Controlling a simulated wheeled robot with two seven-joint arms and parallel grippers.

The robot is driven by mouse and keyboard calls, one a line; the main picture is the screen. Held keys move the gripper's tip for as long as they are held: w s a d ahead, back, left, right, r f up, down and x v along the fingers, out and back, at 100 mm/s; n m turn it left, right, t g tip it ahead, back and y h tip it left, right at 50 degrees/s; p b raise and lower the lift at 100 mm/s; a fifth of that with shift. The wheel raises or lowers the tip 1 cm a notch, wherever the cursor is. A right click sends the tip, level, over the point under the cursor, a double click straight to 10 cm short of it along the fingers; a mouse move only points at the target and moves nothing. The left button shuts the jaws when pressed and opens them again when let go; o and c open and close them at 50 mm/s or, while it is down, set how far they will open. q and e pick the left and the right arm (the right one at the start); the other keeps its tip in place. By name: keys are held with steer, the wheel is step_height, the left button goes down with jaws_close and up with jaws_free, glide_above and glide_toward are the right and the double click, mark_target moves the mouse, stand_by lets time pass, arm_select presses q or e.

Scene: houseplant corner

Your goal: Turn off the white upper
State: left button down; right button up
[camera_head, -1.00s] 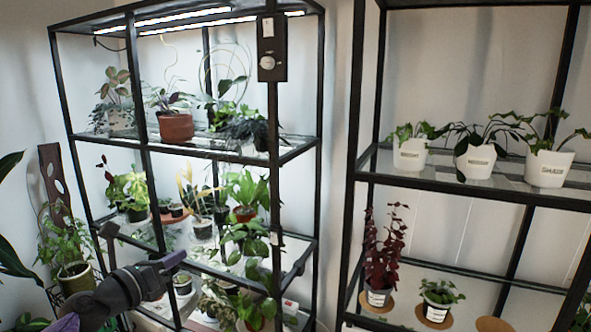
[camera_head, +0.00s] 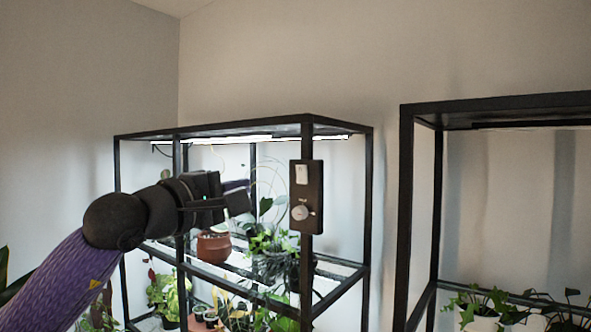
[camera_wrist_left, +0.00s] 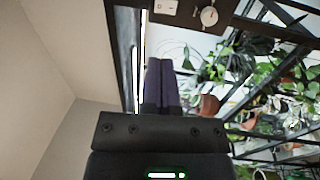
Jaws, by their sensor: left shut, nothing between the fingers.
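A dark control panel (camera_head: 314,192) is fixed to the front post of the left shelf. Its upper part carries a small white rocker switch (camera_head: 302,173), and a round pale dial (camera_head: 300,212) sits below. The white light strip (camera_head: 250,139) under the shelf top is lit. My left gripper (camera_head: 243,190) is shut and empty, just left of the panel and apart from it. In the left wrist view the purple fingers (camera_wrist_left: 160,70) lie together, below the white switch (camera_wrist_left: 166,6) and the dial (camera_wrist_left: 209,16) in the picture. My right gripper is out of view.
Potted plants stand on the shelf behind my gripper, among them one in a terracotta pot (camera_head: 213,247). The black shelf posts and top frame (camera_head: 307,250) are close by. A second black rack (camera_head: 405,210) stands to the right. The space before the panel is clear.

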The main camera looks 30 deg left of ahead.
mark_target(301, 170)
arm_select(q)
steer(key=w+p, duration=0.3)
steer(key=w, duration=0.1)
steer(key=w+r+p, duration=0.1)
steer(key=w+p, duration=0.2)
steer(key=w, duration=0.1)
steer(key=w+d+r+p, duration=0.1)
steer(key=w+p, duration=0.2)
steer(key=w, duration=0.1)
steer(key=shift+w+p, duration=0.3)
steer(key=shift+p, duration=0.05)
steer(key=shift+w+d, duration=0.1)
steer(key=shift+w, duration=0.25)
steer(key=shift+w+f, duration=0.1)
steer(key=shift+f, duration=0.1)
